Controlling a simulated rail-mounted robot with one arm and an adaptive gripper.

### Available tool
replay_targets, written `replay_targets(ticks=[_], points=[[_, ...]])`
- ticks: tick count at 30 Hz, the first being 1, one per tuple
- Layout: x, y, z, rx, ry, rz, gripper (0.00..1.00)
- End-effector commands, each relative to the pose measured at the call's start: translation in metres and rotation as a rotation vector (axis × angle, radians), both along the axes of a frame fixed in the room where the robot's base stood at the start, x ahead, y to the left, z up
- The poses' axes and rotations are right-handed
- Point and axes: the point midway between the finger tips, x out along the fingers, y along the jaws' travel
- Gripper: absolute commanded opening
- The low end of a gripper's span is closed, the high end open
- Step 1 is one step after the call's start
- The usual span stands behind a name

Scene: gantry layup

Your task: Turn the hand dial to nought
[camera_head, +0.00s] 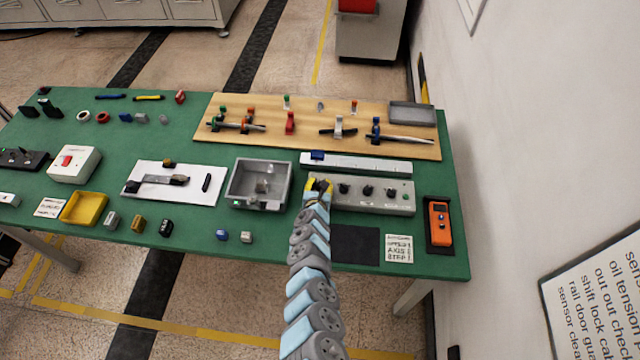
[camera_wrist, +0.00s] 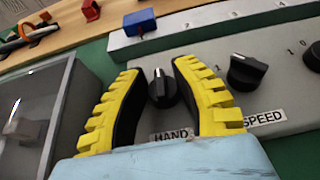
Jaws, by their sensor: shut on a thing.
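The hand dial (camera_wrist: 160,93) is a black knob with a pale pointer line on a grey control panel (camera_wrist: 215,130). The label HAND (camera_wrist: 171,136) is below it, partly covered by my gripper. The pale line points roughly up in the wrist view, leaning slightly left. My gripper (camera_wrist: 160,69) has its two yellow-and-black fingers shut on the dial, one on each side. Any mark at the left of the dial is hidden by a finger. In the head view my gripper (camera_head: 318,186) covers the left end of the panel (camera_head: 345,205), and the hand dial is hidden.
The speed dial (camera_wrist: 246,73) is close to the right of my gripper, with another black knob (camera_wrist: 313,57) beyond. A grey box (camera_head: 259,184) stands close on the left. A white rail with a blue slider (camera_head: 317,155) lies behind. An orange handheld device (camera_head: 440,222) lies right.

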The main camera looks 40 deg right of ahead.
Motion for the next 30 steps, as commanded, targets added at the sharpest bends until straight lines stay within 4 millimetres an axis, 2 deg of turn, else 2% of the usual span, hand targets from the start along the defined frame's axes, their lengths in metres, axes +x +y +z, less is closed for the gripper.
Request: replay_targets(ticks=[5,6,9,30], points=[[-0.0002,0.0005,-0.0011,0.002,0.001,0.001,0.00],[-0.0002,0.0005,-0.0012,0.002,0.001,0.001,0.35],[-0.0001,0.0004,-0.0009,0.002,0.001,0.001,0.59],[-0.0018,0.0000,-0.0032,0.000,0.005,0.047,0.59]])
